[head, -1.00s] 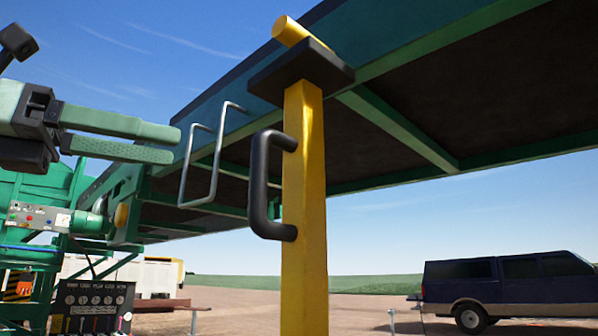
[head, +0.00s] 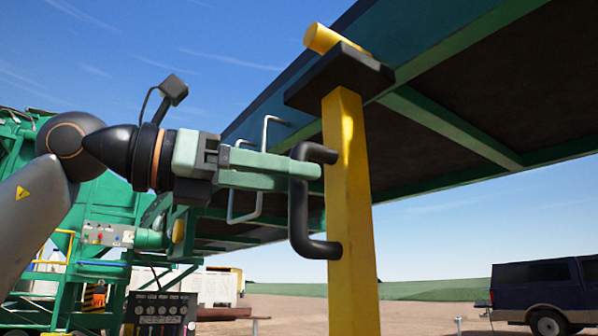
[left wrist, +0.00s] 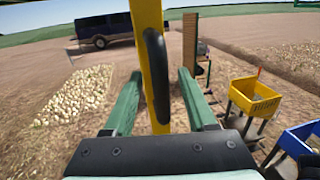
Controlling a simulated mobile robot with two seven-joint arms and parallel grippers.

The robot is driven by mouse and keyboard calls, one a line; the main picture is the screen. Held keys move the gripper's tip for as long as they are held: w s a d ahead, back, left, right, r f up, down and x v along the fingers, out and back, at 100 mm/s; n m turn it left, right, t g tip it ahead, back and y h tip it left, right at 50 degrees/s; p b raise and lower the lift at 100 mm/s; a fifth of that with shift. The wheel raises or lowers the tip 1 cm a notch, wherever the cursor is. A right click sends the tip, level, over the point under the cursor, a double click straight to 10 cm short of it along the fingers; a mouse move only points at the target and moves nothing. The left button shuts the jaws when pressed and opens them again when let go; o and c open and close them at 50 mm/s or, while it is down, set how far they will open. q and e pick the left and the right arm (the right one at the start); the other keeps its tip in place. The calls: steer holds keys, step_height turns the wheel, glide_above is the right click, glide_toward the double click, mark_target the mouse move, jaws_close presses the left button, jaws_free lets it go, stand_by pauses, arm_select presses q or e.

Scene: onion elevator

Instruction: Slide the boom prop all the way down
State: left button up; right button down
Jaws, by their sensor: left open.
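The boom prop (head: 349,200) is a yellow square post with a black plate (head: 340,78) on top, under the raised boom (head: 440,40). A black C-shaped handle (head: 300,215) sticks out from its left side. My left gripper (head: 312,172) is open, level with the upper part of the handle, its green fingers overlapping the handle bar in the head view. In the left wrist view the handle (left wrist: 157,75) shows between the two spread fingers (left wrist: 160,75), with the yellow post (left wrist: 148,20) just behind. Contact cannot be told. My right gripper is not in view.
Grey wire rungs (head: 245,205) hang from the boom behind my gripper. A green machine with a control panel (head: 105,234) stands at left. A dark van (head: 545,290) is far right. The wrist view shows an onion pile (left wrist: 75,95), a yellow bin (left wrist: 252,97) and a blue bin (left wrist: 300,140).

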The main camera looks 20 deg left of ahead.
arm_select(q)
steer(key=shift+x, duration=0.9)
steer(key=shift+c, duration=0.2)
jaws_close()
stand_by(0.7)
